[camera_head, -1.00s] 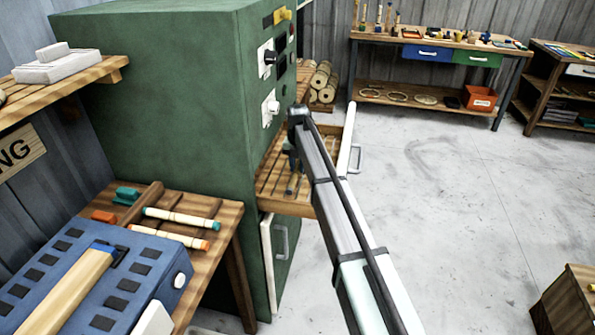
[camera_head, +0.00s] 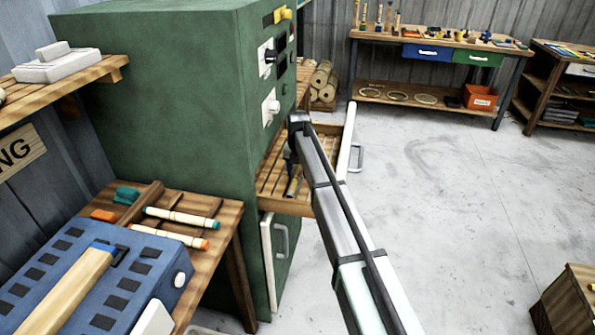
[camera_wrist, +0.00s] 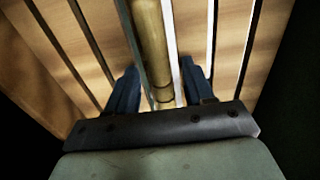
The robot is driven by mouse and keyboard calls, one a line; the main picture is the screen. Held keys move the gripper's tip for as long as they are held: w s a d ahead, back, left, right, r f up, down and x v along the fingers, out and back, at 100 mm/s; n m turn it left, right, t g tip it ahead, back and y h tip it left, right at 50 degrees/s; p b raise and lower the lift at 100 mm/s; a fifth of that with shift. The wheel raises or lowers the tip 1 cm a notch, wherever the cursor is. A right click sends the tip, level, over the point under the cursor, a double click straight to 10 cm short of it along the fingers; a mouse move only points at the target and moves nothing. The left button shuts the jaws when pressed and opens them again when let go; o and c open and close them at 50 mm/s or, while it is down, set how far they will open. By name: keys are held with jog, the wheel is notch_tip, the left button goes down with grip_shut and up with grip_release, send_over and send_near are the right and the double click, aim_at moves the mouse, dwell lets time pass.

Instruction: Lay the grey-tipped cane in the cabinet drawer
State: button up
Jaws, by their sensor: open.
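The cabinet drawer (camera_head: 285,207) is pulled out from the green cabinet (camera_head: 170,95) and has a slatted wooden bottom. A pale cane (camera_head: 294,183) lies in it; in the wrist view the cane (camera_wrist: 151,45) runs lengthwise along the slats, with dark rings near its near end. I cannot make out a grey tip. My gripper (camera_wrist: 160,82) is open, its two blue-black fingers on either side of the cane and apart from it. In the head view my gripper (camera_head: 291,163) is over the drawer, partly hidden by my arm.
Two canes with teal and orange tips (camera_head: 182,217) lie on the wooden side table, behind a blue slotted box (camera_head: 95,280). A lower cabinet door (camera_head: 270,260) with a handle is below the drawer. Open floor (camera_head: 440,200) lies to the right.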

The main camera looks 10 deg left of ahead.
aim_at(298, 171)
jog(key=shift+r, duration=0.1)
notch_tip(298, 171, up, 12)
dwell(0.6)
jog(key=shift+o, duration=0.2)
jog(key=shift+r, duration=0.1)
